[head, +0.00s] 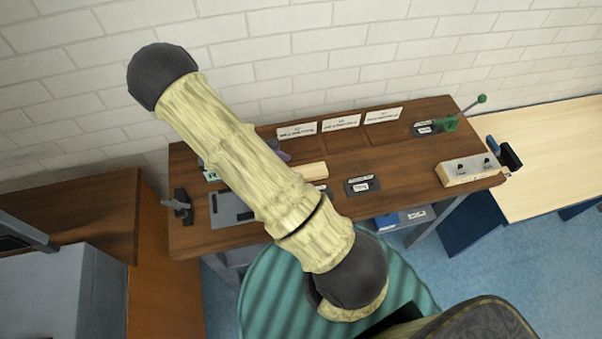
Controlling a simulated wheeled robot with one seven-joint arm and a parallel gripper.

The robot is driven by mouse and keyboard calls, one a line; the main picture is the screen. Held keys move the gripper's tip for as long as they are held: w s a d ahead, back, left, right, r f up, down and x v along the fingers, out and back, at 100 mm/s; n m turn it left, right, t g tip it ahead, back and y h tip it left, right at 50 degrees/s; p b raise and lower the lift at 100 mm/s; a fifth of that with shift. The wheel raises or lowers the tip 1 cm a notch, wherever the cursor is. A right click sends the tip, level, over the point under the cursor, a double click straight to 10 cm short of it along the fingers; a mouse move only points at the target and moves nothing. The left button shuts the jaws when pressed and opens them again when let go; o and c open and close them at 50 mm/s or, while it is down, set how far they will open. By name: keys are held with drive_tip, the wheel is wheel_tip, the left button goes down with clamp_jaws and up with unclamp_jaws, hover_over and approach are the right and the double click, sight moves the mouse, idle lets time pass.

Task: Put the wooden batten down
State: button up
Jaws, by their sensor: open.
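A short pale wooden batten (314,170) lies on the dark brown workbench (400,150), near its middle. Its left end is hidden behind my own arm, which crosses the picture from lower right to upper left. I cannot make out my gripper; my arm covers that part of the bench. A small grey part shows beside the arm near the batten, and I cannot tell what it is.
White label cards (341,122) stand along the bench's back. A grey plate (228,208) lies at front left, with a dark clamp (180,205) beside it. A control box (474,170) and a green lever tool (452,122) are at right. The bench's middle right is mostly clear.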

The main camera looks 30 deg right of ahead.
drive_tip(key=shift+p+x, duration=0.7)
drive_tip(key=shift+x, duration=1.9)
drive_tip(key=shift+s, duration=0.15)
drive_tip(key=c, duration=0.9)
drive_tip(key=shift+r, duration=0.1)
wheel_tip(320, 180, up, 10)
drive_tip(key=shift+f+b, duration=0.1)
drive_tip(key=shift+b, duration=0.45)
